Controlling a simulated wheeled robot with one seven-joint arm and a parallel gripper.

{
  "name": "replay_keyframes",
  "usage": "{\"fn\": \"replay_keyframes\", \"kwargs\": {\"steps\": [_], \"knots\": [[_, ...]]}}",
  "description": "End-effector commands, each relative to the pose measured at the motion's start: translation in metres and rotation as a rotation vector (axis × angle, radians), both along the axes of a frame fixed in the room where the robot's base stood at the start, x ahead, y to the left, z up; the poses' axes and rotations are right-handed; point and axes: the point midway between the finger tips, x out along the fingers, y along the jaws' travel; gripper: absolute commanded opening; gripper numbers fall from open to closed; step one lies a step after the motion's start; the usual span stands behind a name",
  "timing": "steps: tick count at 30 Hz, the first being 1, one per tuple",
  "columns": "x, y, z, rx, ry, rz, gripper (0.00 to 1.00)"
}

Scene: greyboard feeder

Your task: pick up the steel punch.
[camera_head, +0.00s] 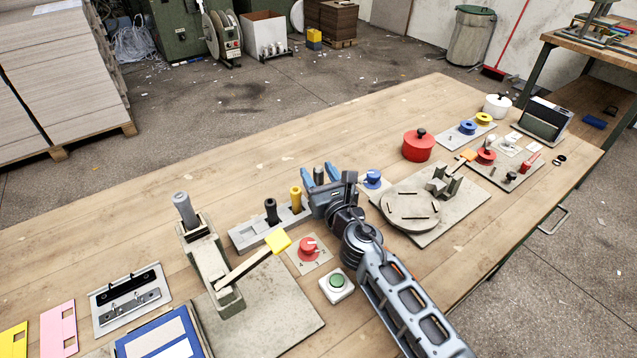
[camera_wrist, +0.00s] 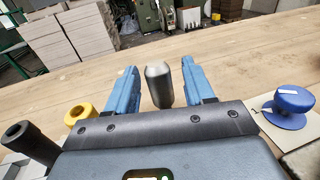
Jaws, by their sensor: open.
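The steel punch (camera_wrist: 158,84) is a grey upright cylinder with a rounded top. In the wrist view it stands between the two blue fingers of my gripper (camera_wrist: 160,72), with a gap on each side, wider on the right. My gripper is open and not closed on it. In the head view my gripper (camera_head: 319,171) is at the right end of a grey rack (camera_head: 245,238), and the punch (camera_head: 319,177) shows as a dark top between the fingers. Its lower part is hidden by my gripper in both views.
A yellow-handled tool (camera_head: 296,199) and a black-handled one (camera_head: 272,211) stand in the rack just left. A blue knob (camera_head: 373,178) is close on the right, a red knob (camera_head: 308,246) in front. The wooden table (camera_head: 250,165) is clear behind.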

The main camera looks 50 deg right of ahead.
Motion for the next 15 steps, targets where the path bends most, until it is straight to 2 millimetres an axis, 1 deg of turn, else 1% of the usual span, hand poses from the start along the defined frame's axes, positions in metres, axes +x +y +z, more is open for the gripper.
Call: {"fn": "replay_keyframes", "kwargs": {"steps": [7, 15], "knots": [[0.0015, -0.0005, 0.0, 0.0, 0.0, 0.001, 0.53], [0.0013, -0.0003, 0.0, 0.001, 0.0, 0.001, 0.27]]}}
